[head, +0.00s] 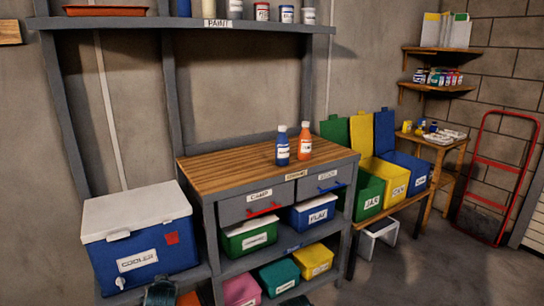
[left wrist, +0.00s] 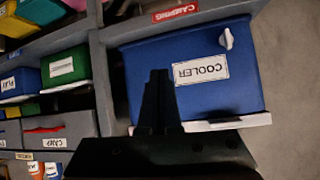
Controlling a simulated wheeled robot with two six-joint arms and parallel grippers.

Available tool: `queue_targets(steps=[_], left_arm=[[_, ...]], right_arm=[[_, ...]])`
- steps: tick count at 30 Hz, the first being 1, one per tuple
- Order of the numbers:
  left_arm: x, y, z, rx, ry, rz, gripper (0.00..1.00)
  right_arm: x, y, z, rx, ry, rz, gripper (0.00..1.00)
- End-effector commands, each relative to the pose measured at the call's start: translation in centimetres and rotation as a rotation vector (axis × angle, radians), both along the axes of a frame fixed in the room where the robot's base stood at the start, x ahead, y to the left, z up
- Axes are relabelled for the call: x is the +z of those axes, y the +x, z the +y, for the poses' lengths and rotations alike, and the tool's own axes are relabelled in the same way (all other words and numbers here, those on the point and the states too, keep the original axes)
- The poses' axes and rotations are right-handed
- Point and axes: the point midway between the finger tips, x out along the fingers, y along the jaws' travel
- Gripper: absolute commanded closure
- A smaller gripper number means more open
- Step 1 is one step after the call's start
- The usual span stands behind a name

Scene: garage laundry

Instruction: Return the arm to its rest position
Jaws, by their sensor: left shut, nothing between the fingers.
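My left gripper (left wrist: 157,76) shows in the left wrist view with its two black fingers together and nothing between them. The fingers overlap the blue side of the cooler (left wrist: 140,62), whose label appears upside down there. I cannot tell whether they touch it. In the head view the cooler (head: 143,240) is blue with a white lid and stands on the left part of the shelf unit. My right gripper is in neither view.
Right of the cooler is a wooden-topped workbench (head: 235,165) with a blue bottle (head: 282,148) and an orange bottle (head: 304,145). Labelled bins fill its shelves. Green, yellow and blue lidded bins (head: 368,195) stand farther right, before a red hand truck (head: 497,165). Open floor lies at lower right.

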Motion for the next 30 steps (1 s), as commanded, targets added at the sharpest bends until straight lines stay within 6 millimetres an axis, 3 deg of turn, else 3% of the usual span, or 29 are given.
queue_targets(steps=[1, 6, 12, 18, 20, 21, 30], left_arm=[[-1.7, -0.4, -3.8, -0.056, -0.018, 0.097, 1.0], [-6.3, -4.7, -14.1, -0.227, -0.047, 0.433, 1.0], [-8.7, -11.1, -22.0, -0.402, -0.038, 0.743, 1.0], [-9.3, -17.3, -26.9, -0.548, -0.008, 0.989, 1.0], [-8.7, -18.7, -27.8, -0.582, 0.003, 1.047, 1.0], [-7.2, -18.5, -27.5, -0.571, -0.001, 1.038, 1.0], [-0.6, -18.3, -27.4, -0.567, -0.003, 1.033, 1.0]], right_arm=[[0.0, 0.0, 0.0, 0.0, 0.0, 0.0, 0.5], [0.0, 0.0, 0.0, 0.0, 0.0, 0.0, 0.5], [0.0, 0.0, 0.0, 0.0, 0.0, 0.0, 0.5], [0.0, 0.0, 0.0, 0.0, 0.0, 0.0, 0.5], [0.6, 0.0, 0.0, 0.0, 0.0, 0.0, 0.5], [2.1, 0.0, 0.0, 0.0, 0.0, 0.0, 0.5], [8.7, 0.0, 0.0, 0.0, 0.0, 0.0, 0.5]])
